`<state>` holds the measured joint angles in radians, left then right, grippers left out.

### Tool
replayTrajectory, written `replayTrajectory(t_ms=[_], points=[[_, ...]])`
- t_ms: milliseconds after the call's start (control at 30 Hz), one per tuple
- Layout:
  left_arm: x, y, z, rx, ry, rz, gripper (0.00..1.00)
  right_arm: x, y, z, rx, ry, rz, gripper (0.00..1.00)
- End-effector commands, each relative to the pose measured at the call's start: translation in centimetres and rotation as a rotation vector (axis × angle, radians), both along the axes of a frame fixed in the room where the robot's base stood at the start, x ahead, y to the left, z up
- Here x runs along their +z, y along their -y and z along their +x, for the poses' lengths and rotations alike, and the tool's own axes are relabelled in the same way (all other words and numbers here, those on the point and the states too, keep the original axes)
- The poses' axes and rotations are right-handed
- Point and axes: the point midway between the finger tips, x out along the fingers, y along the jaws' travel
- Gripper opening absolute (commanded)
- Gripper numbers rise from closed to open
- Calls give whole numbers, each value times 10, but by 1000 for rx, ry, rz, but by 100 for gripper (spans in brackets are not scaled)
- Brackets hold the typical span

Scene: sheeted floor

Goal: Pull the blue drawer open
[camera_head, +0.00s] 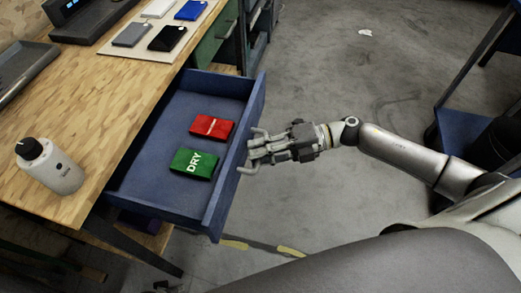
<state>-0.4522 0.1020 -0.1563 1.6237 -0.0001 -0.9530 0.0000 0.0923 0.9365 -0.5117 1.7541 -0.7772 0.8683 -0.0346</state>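The blue drawer (145,192) stands pulled out from under the wooden workbench (60,110), its inside in view. A red packet (211,128) and a green packet marked "DRY" (194,163) lie in it. My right gripper (250,152) is at the outer side of the drawer's front panel, near its middle. Its fingers are spread apart, with a gap between the tips. I cannot tell whether the fingers touch the panel, and no handle can be made out. My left gripper is not in view.
On the bench are a white bottle with a black cap (52,168) and a board (135,45) with several small flat boxes. Another blue piece of furniture (450,130) stands at the right. The grey floor (320,70) beyond my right arm is mostly clear.

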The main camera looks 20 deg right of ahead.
Motion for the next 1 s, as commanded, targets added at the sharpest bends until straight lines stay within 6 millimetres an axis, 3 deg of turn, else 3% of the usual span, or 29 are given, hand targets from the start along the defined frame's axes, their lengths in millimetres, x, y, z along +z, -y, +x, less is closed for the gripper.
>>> replayTrajectory(t_ms=[233, 700, 1000], points=[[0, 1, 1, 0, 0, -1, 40, 2, 16, -4, -1, -2, -3, 21], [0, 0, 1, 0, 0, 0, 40, 18, 102, -24, -1, -3, -2, 21], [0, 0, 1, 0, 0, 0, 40, 21, 116, -27, 0, -1, 0, 21]])
